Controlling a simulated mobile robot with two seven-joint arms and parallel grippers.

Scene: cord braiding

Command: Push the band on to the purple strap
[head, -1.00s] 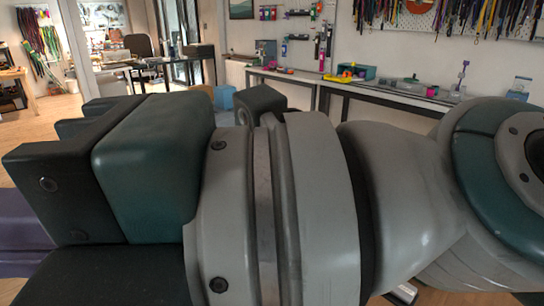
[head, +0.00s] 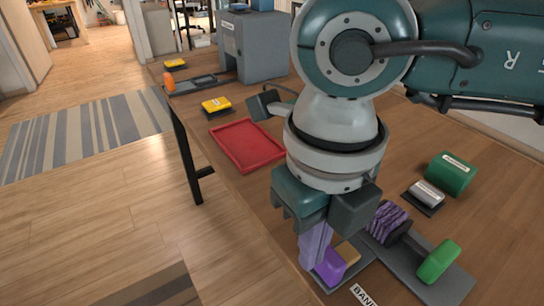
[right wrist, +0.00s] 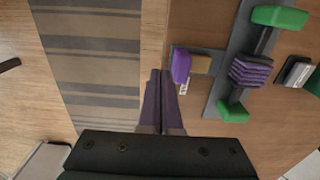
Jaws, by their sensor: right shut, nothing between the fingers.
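My right gripper (head: 314,248) points down over the near edge of the table. Its purple fingers are shut together and empty; they also show in the right wrist view (right wrist: 158,98). Close beside the fingertips is a purple block (head: 331,268) against a tan block, on a grey plate with a partly hidden "BAN…" label. I cannot tell whether the fingers touch it. The purple block shows in the wrist view (right wrist: 181,66), too. Beyond it, a striped purple strap bundle (head: 389,222) sits on a grey base between green end pieces (head: 438,262). My left gripper is not seen.
A red tray (head: 246,145) lies along the table's edge. A green cylinder (head: 451,173) and a small white-topped block (head: 427,194) stand beyond the strap. A grey box (head: 256,48) and yellow pieces (head: 216,104) are farther back. Open floor lies to the left.

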